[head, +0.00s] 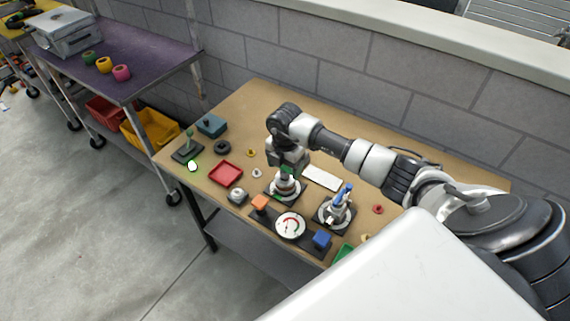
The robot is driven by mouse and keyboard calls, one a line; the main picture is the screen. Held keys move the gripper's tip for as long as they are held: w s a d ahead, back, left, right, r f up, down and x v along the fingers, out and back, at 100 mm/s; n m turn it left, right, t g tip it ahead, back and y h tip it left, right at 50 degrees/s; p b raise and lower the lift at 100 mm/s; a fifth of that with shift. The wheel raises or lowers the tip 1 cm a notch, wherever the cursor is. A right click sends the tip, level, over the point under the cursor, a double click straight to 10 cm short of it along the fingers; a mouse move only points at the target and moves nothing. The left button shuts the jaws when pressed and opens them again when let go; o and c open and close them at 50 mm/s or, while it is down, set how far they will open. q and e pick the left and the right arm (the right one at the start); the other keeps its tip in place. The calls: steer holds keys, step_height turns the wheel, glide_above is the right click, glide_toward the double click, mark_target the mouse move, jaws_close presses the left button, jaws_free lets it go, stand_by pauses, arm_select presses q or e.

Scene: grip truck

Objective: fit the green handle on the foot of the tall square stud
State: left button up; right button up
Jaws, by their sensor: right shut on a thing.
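A green upright piece (188,136) stands on a dark square base (186,152) at the table's left end. It is too small to tell handle from stud. My left gripper is not in view.
A blue-handled fitting (335,211), a round dial (290,225) and a blue block (321,240) stand near my right gripper.

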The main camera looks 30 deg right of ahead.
mark_target(285, 167)
steer(key=shift+f+b, duration=0.3)
steer(key=shift+f, duration=0.25)
stand_by(1.0)
steer(key=o, duration=1)
steer(key=shift+r, duration=0.1)
step_height(285, 167, up, 7)
steer(key=p, duration=0.6)
steer(key=shift+r, duration=0.2)
